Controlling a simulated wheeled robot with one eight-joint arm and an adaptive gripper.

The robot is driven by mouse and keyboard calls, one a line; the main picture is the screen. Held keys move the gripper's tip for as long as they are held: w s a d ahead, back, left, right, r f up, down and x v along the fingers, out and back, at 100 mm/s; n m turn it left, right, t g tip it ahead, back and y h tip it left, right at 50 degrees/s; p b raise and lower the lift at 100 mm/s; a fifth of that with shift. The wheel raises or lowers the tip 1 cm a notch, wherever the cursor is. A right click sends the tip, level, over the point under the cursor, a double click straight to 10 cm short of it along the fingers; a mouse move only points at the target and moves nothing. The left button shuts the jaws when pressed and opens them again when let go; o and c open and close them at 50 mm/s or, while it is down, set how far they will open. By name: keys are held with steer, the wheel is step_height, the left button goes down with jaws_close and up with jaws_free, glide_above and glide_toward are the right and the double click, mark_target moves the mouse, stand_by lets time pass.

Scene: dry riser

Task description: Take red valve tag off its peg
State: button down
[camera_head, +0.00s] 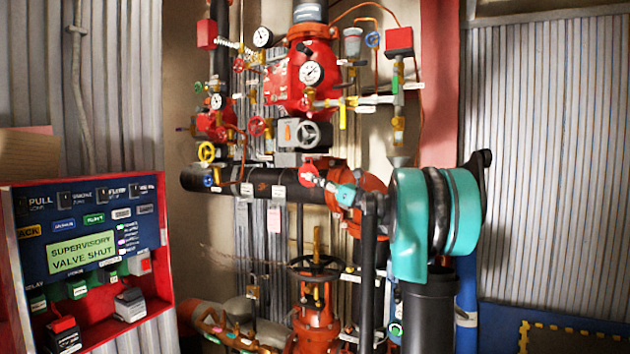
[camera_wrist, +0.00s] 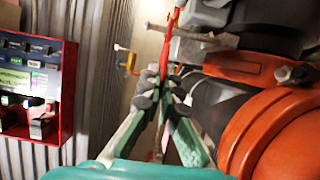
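The red valve tag (camera_head: 308,173) is a round red disc at the front of the black horizontal pipe in the head view. In the wrist view the tag (camera_wrist: 172,48) shows almost edge-on as a thin red strip. My gripper (camera_head: 325,183) reaches it from the right. In the wrist view the green fingers of my gripper (camera_wrist: 166,76) come together at their tips, with the red strip between them. They look shut on the tag's lower edge. The peg is not clearly visible, so I cannot tell whether the tag still hangs on it.
The black pipe (camera_head: 230,183) runs behind the tag, with white labels on it. A large orange fitting (camera_wrist: 285,135) is close right of my fingers. The red-framed panel (camera_head: 85,255) stands at left.

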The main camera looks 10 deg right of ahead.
steer(key=shift+r, duration=0.25)
steer(key=s+a, duration=0.4)
steer(key=s, duration=0.1)
steer(key=shift+s, duration=0.35)
stand_by(0.9)
